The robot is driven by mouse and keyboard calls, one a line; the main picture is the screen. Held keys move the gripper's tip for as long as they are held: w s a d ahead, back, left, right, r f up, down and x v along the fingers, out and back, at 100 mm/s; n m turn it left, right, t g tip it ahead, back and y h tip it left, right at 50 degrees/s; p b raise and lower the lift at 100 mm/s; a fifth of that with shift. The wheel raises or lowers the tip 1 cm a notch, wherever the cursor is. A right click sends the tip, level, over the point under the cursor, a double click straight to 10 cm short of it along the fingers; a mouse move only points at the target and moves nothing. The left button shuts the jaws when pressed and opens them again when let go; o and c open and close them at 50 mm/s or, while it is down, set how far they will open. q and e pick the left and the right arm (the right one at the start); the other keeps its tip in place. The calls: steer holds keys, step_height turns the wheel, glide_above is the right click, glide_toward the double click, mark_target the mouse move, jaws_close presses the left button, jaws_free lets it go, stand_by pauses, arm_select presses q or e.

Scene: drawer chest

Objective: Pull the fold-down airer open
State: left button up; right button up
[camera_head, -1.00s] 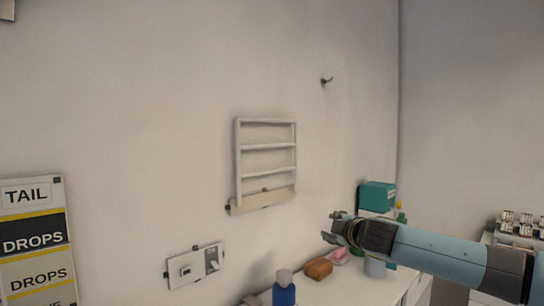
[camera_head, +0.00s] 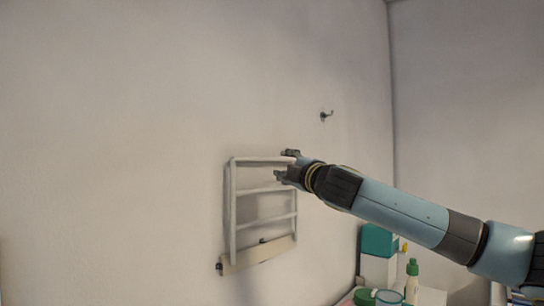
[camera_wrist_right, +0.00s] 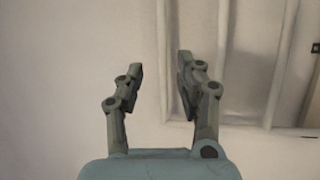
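The fold-down airer (camera_head: 233,208), a white frame with several cross bars, stands folded up close to the wall. It also shows in the right wrist view (camera_wrist_right: 278,65). Its pale base strip (camera_head: 254,256) is fixed to the wall below it. My right gripper (camera_head: 284,164) is at the top right corner of the airer, its fingers overlapping the top bar in the head view. In the right wrist view the gripper (camera_wrist_right: 160,75) has its fingers apart. A pale bar shows behind and beside one finger; I cannot tell whether they touch. My left gripper is not in view.
A wall hook (camera_head: 326,116) sits above and right of the airer. A teal and white box (camera_head: 379,241), a green-capped bottle (camera_head: 411,284) and other items stand on a surface at the lower right. The wall left of the airer is bare.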

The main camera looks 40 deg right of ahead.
mark_target(272, 160)
steer(key=p+x, duration=0.2)
steer(key=x, duration=0.2)
steer(key=shift+w+r, duration=0.1)
steer(key=shift+w, duration=0.1)
steer(key=p+x, duration=0.2)
steer(key=x, duration=0.2)
steer(key=shift+f, duration=0.2)
steer(key=shift+w+d+f, duration=0.1)
steer(key=shift+w, duration=0.05)
steer(key=shift+c, duration=1)
steer(key=c, duration=0.5)
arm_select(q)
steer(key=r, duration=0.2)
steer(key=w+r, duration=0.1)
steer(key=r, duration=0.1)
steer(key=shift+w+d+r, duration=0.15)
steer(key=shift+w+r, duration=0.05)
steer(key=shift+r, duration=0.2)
arm_select(e)
jaws_close()
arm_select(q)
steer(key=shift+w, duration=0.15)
